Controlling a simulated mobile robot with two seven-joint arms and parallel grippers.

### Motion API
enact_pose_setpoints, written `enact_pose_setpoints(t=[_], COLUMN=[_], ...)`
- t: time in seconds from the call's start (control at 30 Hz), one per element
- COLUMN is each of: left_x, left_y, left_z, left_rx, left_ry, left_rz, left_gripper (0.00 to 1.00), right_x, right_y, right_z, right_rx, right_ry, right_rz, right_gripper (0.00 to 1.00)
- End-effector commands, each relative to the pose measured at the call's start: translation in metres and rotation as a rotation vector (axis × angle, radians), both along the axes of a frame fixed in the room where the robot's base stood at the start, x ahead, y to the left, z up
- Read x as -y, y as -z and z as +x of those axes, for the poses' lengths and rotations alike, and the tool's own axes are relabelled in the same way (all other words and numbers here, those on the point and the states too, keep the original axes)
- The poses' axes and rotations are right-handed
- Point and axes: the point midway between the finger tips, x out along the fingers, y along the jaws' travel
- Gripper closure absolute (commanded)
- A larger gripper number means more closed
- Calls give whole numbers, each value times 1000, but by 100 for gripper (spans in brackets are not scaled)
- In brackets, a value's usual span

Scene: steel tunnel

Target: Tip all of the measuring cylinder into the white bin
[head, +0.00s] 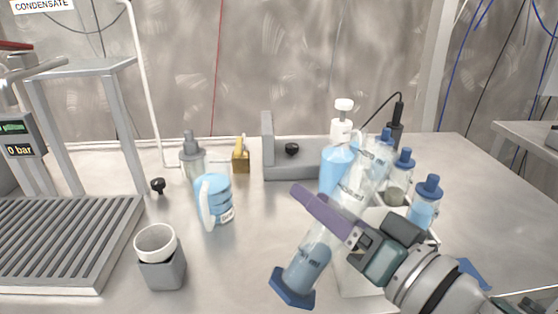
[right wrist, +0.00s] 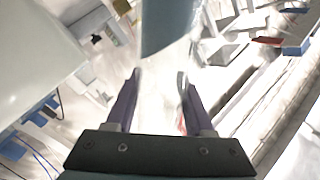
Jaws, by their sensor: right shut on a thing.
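The measuring cylinder (head: 308,262) is clear, with a blue six-sided foot and grey-blue contents in its lower part. It leans, foot at lower left and upper end toward the bottles at upper right. My right gripper (head: 325,212) is shut on it around mid-height. In the right wrist view, the purple fingers (right wrist: 155,95) are on either side of the blurred clear wall. A small white round container (head: 155,240), apparently the white bin, sits in a grey square block at front left, well left of the cylinder. Its inside bottom is hidden. My left gripper is not in view.
A blue jug (head: 213,200) stands between the white container and the cylinder. A ribbed grey tray (head: 65,240) fills the left. Bare bench lies between container and cylinder.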

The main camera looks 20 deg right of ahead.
Motion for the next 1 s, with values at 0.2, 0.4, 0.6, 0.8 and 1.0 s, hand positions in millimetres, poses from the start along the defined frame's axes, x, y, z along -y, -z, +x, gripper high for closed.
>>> enact_pose_setpoints(t=[0.2,0.4,0.6,0.8,1.0], left_x=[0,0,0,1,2], left_y=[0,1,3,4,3], left_z=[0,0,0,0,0], left_rx=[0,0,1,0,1], left_ry=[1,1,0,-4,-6], left_rz=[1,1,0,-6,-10], left_gripper=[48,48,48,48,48], right_x=[0,-2,-7,-11,-11], right_y=[-1,3,12,18,18], right_z=[0,0,-2,-3,-3], right_rx=[1,-10,-37,-55,-58], right_ry=[0,-1,0,0,0], right_rz=[0,37,131,196,205], right_gripper=[100,100,100,100,100])
